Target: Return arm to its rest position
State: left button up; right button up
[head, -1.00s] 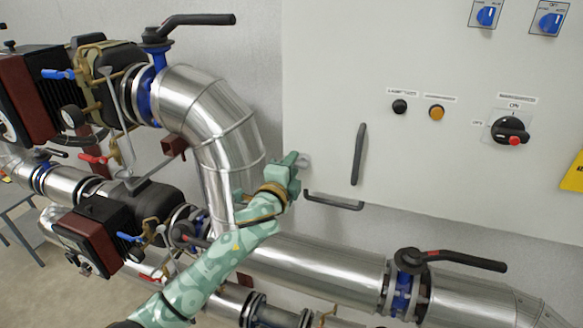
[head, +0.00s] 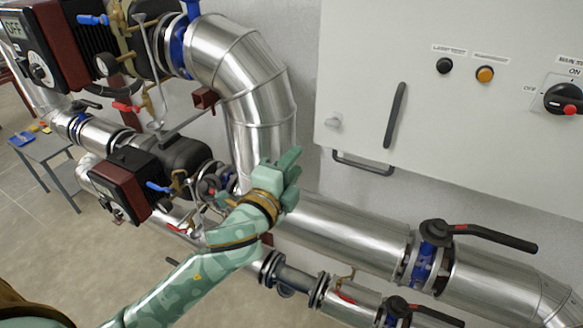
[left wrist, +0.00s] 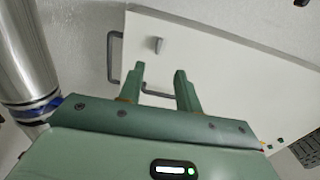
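My left arm is green and comes in from the lower left in the head view. Its gripper (head: 287,172) is in front of the silver pipe, below and left of the grey cabinet. In the left wrist view the two green fingers (left wrist: 160,88) stand apart with nothing between them. The cabinet (left wrist: 225,75) lies beyond the fingertips there, with its small latch (left wrist: 158,45) just past them. My right gripper is in neither view.
A large silver pipe (head: 240,75) bends down behind my left gripper. A black-handled valve (head: 433,240) sits on the lower pipe. The cabinet has a dark vertical handle (head: 396,115) and a bar handle (head: 362,163) below. A small table (head: 45,148) stands at the far left.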

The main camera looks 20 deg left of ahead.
pick_arm(q)
jog(key=shift+s, duration=0.1)
dwell(0.4)
notch_tip(320, 180, down, 25)
jog(key=w+a+n+g+b, duration=0.2)
jog(key=w+n+g+b, duration=0.15)
jog(key=n, duration=0.25)
jog(key=s+a+f+n+g+b, duration=0.2)
jog(key=s+f, duration=0.2)
jog(key=f, duration=0.7)
jog(key=s+a+f+n+g+b, duration=0.1)
jog(key=s+a+f+g+b, duration=0.3)
jog(key=f, duration=0.7)
jog(key=s+f+n+g+b, duration=0.3)
jog(key=s+f, duration=1.2)
jog(key=f, duration=0.3)
jog(key=s+d+f+n+g+b, duration=0.1)
jog(key=s+f+b, duration=0.3)
jog(key=s+f, duration=0.4)
jog(key=s+d+f+n+g+b, duration=0.1)
jog(key=s+f+g+b, duration=0.2)
jog(key=s+f, duration=0.4)
jog(key=s+b, duration=0.1)
jog(key=s, duration=0.8)
jog(key=shift+d+f+n+g+y, duration=0.3)
jog(key=shift+d+f+g, duration=0.05)
jog(key=shift+d+f, duration=0.05)
